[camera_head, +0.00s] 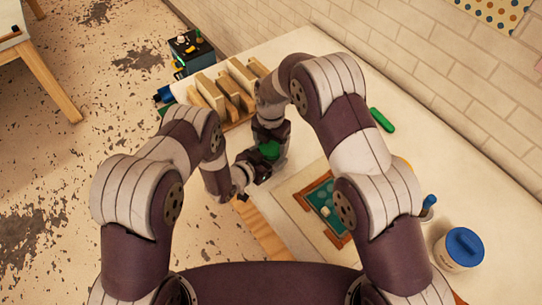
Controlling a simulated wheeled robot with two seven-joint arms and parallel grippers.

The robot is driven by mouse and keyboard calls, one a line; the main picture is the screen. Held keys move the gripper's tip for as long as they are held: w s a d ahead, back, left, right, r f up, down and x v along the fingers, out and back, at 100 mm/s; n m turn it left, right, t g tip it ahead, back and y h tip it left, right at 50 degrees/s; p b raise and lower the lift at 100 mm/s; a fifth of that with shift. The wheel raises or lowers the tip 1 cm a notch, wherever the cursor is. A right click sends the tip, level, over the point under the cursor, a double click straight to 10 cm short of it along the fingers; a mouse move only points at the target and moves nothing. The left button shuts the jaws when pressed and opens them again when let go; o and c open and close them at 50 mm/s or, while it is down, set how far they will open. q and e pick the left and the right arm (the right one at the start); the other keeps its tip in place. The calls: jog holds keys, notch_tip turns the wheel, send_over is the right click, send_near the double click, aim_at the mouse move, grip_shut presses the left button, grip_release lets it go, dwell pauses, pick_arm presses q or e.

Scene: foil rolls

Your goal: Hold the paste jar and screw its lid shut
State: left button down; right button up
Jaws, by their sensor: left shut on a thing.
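A small green thing (269,150), which looks like the paste jar or its lid, shows between my two grippers near the table's front edge. My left gripper (257,170) reaches it from the lower left and is shut on it. My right gripper (271,136) points down from above, right over the green thing. Its fingertips are too small and covered to tell whether they are open or shut. I cannot make out jar and lid apart, or how the lid sits.
A wooden rack with upright boards (238,82) stands just behind the grippers. A framed green tray (322,206) lies to the right. A green cylinder (381,119) lies farther back. A white tub with a blue lid (462,247) stands at the right. The table between them is partly clear.

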jog(key=c, duration=0.7)
jog(key=shift+o, duration=0.2)
jog(key=m, duration=1)
jog(key=o, duration=1.2)
jog(key=shift+c, duration=0.2)
